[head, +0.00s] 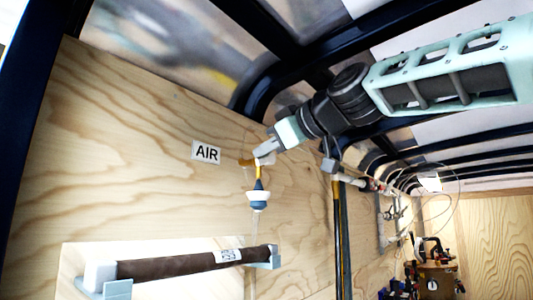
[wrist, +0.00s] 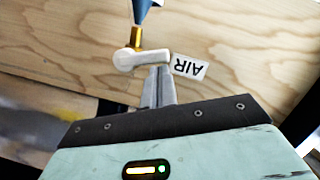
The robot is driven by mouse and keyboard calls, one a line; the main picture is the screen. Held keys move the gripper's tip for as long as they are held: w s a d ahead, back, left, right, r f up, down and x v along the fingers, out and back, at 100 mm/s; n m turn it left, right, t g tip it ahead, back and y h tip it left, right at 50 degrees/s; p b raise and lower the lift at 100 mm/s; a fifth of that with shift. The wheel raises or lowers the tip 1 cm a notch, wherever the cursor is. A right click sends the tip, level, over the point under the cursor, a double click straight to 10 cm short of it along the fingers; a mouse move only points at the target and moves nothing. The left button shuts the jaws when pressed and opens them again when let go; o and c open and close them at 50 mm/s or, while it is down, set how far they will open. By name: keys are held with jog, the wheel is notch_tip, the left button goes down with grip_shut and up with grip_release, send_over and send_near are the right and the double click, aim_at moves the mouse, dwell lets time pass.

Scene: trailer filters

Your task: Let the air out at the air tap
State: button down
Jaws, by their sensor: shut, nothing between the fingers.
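The air tap (head: 258,172) is on the plywood wall beside a white "AIR" label (head: 206,152). It has a brass body with a white and blue fitting (head: 258,198) below and a clear tube hanging from it. In the wrist view the tap's white lever (wrist: 138,60) lies across the brass part (wrist: 136,38). My gripper (head: 264,151) is shut and empty. Its fingertips (wrist: 160,72) are right at the end of the lever, seemingly touching or very close; I cannot tell which. The label also shows upside down in the wrist view (wrist: 189,68).
A dark brown cylinder (head: 190,264) lies in grey-blue brackets on a pale panel below the tap. Black vertical pipes (head: 341,235) run down the wall to the right. Further back are fittings, thin tubing and a cluttered bench (head: 437,280). Dark roof ribs arch overhead.

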aim_at(267, 163)
jog(key=f+n+b, duration=0.1)
jog(key=f+b, duration=0.1)
jog(key=b, duration=0.1)
jog(key=shift+n+t+b, duration=0.3)
jog(key=shift+n+b, duration=0.05)
jog(key=shift+n, duration=0.05)
jog(key=n+b, duration=0.1)
jog(key=b, duration=0.1)
jog(key=f+n+b, duration=0.1)
jog(key=shift+w+t+b, duration=0.1)
jog(key=shift+t+b, duration=0.2)
jog(key=shift+b, duration=0.05)
jog(key=n+b, duration=0.2)
jog(key=f+n+t+b, duration=0.1)
jog(key=shift+w+d+n+b, duration=0.25)
jog(key=shift+n+b, duration=0.05)
jog(key=shift+b, duration=0.05)
jog(key=shift+w+d+f+b, duration=0.1)
jog(key=shift+w+b, duration=0.05)
jog(key=shift+b, duration=0.2)
